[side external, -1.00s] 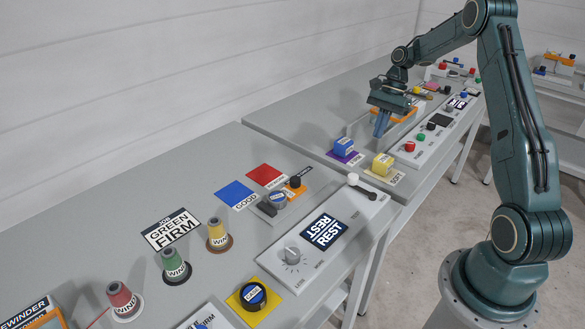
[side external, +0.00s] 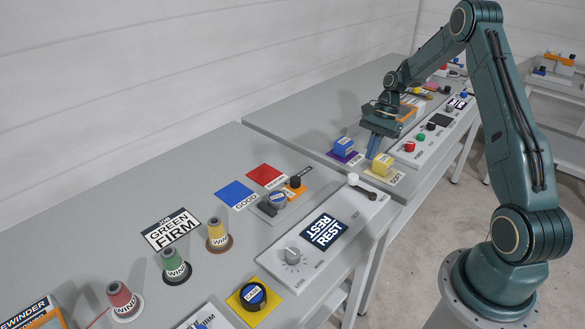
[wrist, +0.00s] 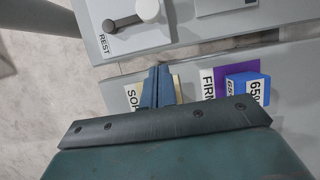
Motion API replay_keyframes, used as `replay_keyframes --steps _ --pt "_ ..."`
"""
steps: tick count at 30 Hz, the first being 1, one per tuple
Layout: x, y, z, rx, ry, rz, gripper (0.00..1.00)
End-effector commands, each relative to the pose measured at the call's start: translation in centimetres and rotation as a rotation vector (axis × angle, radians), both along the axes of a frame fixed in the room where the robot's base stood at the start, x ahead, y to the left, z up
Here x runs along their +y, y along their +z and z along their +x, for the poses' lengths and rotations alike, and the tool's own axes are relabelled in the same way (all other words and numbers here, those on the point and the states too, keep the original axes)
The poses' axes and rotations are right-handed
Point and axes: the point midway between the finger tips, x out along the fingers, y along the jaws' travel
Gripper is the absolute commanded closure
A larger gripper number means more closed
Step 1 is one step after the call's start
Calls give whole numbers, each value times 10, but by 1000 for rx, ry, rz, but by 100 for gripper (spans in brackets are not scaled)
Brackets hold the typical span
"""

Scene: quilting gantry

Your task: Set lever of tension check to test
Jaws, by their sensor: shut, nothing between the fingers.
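The tension check panel (side external: 300,262) is a pale box on the near table, with a dark display (side external: 324,231) reading REST. Its lever (side external: 363,187) is at the panel's far end, a dark arm with a white knob. My gripper (side external: 372,157) is shut and empty, above the far table between the blue and yellow blocks, apart from the lever. In the wrist view my gripper (wrist: 158,70) points toward the panel edge.
A yellow block (side external: 382,164) sits on the SOFT pad and a blue block (side external: 343,147) on a purple pad, both close to my gripper. A gap separates the two tables.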

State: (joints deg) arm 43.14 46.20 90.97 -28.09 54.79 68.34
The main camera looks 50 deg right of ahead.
Motion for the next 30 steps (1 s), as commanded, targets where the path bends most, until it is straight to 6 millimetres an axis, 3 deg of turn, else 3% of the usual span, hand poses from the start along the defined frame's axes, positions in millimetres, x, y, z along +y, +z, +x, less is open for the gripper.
replay_keyframes --steps 6,15,30 --pt "14 -33 -1 3 2 2 100" --pt "46 -29 0 0 3 0 100" --pt "52 -29 0 1 1 0 100"
